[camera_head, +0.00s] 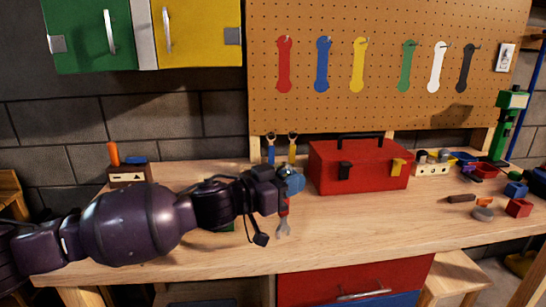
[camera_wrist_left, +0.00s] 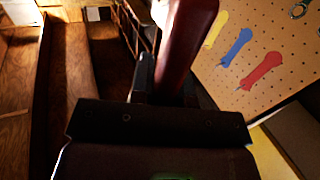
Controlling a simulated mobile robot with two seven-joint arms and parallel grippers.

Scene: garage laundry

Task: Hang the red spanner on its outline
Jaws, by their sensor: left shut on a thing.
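The red spanner (camera_head: 284,211) is in my left gripper (camera_head: 284,194), which is shut on its red handle. Its grey open-jaw end points down above the bench top. In the left wrist view the red handle (camera_wrist_left: 187,42) rises close to the camera between the fingers. The red outline (camera_head: 284,65) is the leftmost of the spanner shapes on the pegboard (camera_head: 390,105); its peg is near the top. The red outline (camera_wrist_left: 261,70) also shows in the left wrist view. The gripper is below the outline and apart from the board. My right gripper is out of view.
A red toolbox (camera_head: 358,168) stands right of the gripper. Blue (camera_head: 271,152) and yellow (camera_head: 292,150) tools stand behind it. The wooden bench (camera_head: 380,222) has clear room at front centre. Small parts lie at right. Green and yellow cabinets (camera_head: 190,32) hang left of the board.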

